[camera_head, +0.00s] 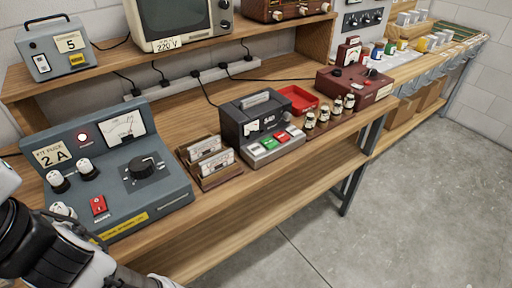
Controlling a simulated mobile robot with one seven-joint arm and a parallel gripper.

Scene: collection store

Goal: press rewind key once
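A dark grey cassette recorder (256,122) stands on the middle of the bench. A row of keys runs along its lower front: a pale key at the left, a green key (268,143), a red key (281,137) and another pale key (294,131) at the right. The key labels are too small to read, so I cannot tell which is rewind. Part of my arm shows at the lower left, apart from the recorder. My gripper's fingers are not in view.
A blue-grey instrument panel (170,185) with knobs and a red switch stands left of the recorder. A wooden card rack (222,178) sits between them. Small jars (323,114), a red tray (304,94) and a maroon device (381,94) are to the right. Floor in front is clear.

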